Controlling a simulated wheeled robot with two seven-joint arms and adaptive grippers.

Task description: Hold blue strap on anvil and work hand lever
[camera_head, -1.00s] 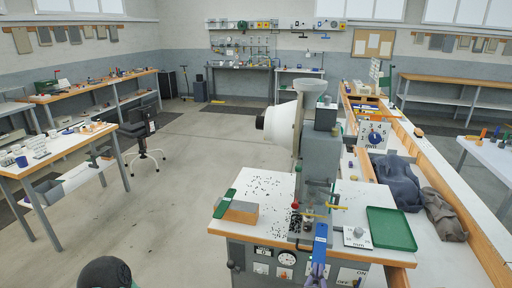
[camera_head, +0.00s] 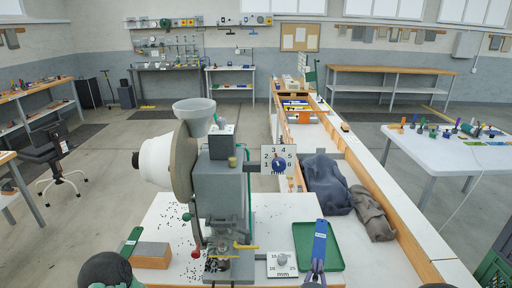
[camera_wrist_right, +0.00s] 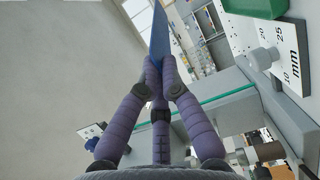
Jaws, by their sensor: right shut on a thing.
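The blue strap (camera_head: 319,243) stands up from my right gripper (camera_head: 316,272), which is shut on its lower end. In the right wrist view the strap (camera_wrist_right: 159,36) points away between the purple fingers (camera_wrist_right: 160,75). The strap is in front of the green tray and right of the grey press (camera_head: 222,190), apart from the anvil (camera_head: 220,262). The anvil area is dark and small under the press head.
A green tray (camera_head: 335,262) and a white gauge block marked in mm (camera_head: 282,264) lie right of the press. Grey cloths (camera_head: 325,185) lie on the bench behind the tray.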

